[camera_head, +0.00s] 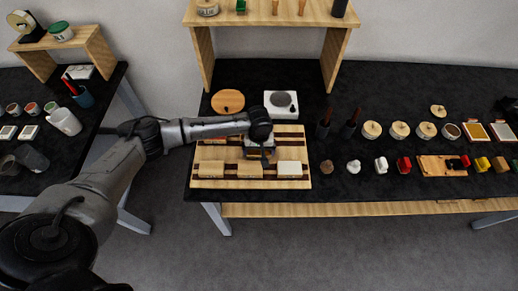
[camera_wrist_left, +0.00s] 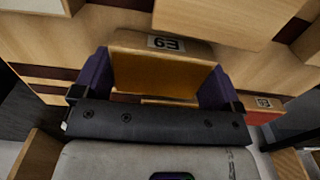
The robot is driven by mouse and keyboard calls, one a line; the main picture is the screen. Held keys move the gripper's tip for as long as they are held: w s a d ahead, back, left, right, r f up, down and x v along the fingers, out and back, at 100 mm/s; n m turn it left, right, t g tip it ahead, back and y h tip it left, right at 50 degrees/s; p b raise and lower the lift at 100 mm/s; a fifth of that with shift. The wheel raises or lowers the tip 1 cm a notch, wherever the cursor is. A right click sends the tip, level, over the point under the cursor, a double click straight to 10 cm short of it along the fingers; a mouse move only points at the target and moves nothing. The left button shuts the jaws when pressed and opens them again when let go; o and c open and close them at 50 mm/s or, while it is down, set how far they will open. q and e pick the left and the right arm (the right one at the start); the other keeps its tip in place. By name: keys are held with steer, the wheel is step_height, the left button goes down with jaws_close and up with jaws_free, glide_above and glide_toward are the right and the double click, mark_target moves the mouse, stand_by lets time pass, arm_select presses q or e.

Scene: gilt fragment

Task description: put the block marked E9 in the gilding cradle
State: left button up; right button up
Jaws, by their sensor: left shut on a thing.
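The block marked E9 (camera_wrist_left: 165,68) is between the purple fingers of my left gripper (camera_wrist_left: 155,85) in the left wrist view. Its label appears upside down, and a golden-orange face shows below it. The gripper is shut on the block. In the head view my left gripper (camera_head: 262,148) is over the back middle of a slatted wooden board (camera_head: 304,180); the arm hides part of the board. I cannot tell whether the block touches the board. No part is clearly identifiable as the gilding cradle. My right gripper is not in view.
Pale blocks, including a cream one (camera_head: 290,168), lie along the board's front. Behind it are a round wooden disc (camera_head: 228,101) and a white square device (camera_head: 281,104). A wooden shelf (camera_head: 338,50) stands behind. Jars (camera_head: 399,130) and small coloured pieces (camera_head: 404,165) are at right.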

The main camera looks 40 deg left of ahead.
arm_select(q)
steer(key=shift+f, duration=0.1)
steer(key=o, duration=0.6)
steer(key=shift+r, duration=0.2)
step_height(320, 180, up, 12)
steer(key=p, duration=0.2)
steer(key=s+d+f+m, duration=0.1)
steer(key=d+f, duration=0.1)
steer(key=d, duration=0.1)
steer(key=s+d+f+m, duration=0.2)
steer(key=d, duration=0.1)
steer(key=s+d+f+m+h, duration=0.1)
steer(key=s+d+f, duration=0.1)
steer(key=shift+s+d+t, duration=0.15)
steer(key=shift+d+t, duration=0.15)
steer(key=shift+d, duration=0.1)
steer(key=s+d+f+m+t+h, duration=0.1)
steer(key=s+d+f+m, duration=0.3)
steer(key=s+d, duration=0.35)
steer(key=s+a+m, duration=0.1)
steer(key=s, duration=0.4)
steer(key=s+a+r+t+y, duration=0.1)
steer(key=s+a, duration=0.1)
steer(key=s, duration=0.4)
steer(key=s+a+m+t, duration=0.1)
steer(key=s, duration=0.4)
steer(key=shift+s+a+r+m+y, duration=0.2)
steer(key=shift+s+a+m+y, duration=0.1)
steer(key=shift+s+y, duration=0.1)
